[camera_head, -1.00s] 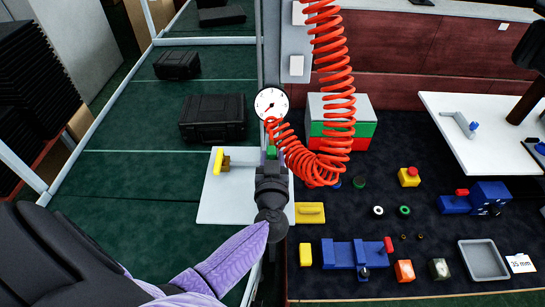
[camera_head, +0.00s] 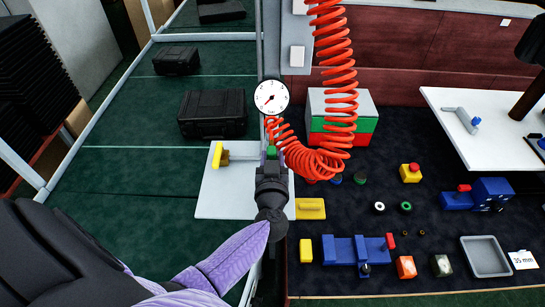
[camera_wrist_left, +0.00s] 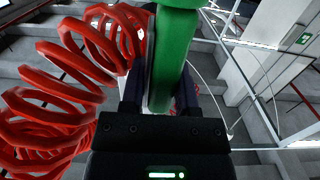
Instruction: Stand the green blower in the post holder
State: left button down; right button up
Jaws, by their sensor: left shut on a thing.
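The green blower (camera_wrist_left: 172,62) stands between the fingers of my left gripper (camera_wrist_left: 160,100) in the left wrist view, with a red coiled hose beside it. In the head view, my left gripper (camera_head: 271,158) is shut on it above the white plate's right edge. Only a small green part of the blower (camera_head: 271,151) shows there, and the gripper hides the rest. I cannot tell for sure which thing is the post holder; a yellow upright piece (camera_head: 217,155) stands on the white plate (camera_head: 235,207). My right gripper is not in view.
The red coiled hose (camera_head: 334,70) hangs beside a grey post and a round gauge (camera_head: 271,97). Black cases (camera_head: 213,114) lie on the green surface at left. The dark bench holds a blue vise (camera_head: 345,251), a grey tray (camera_head: 485,257) and several small parts.

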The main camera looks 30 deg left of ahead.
pick_arm(q)
jog(key=shift+f+b, duration=0.7)
jog(key=shift+f, duration=0.3)
jog(key=shift+c, duration=1.4)
grip_release()
jog(key=v, duration=1)
jog(key=shift+p, duration=0.3)
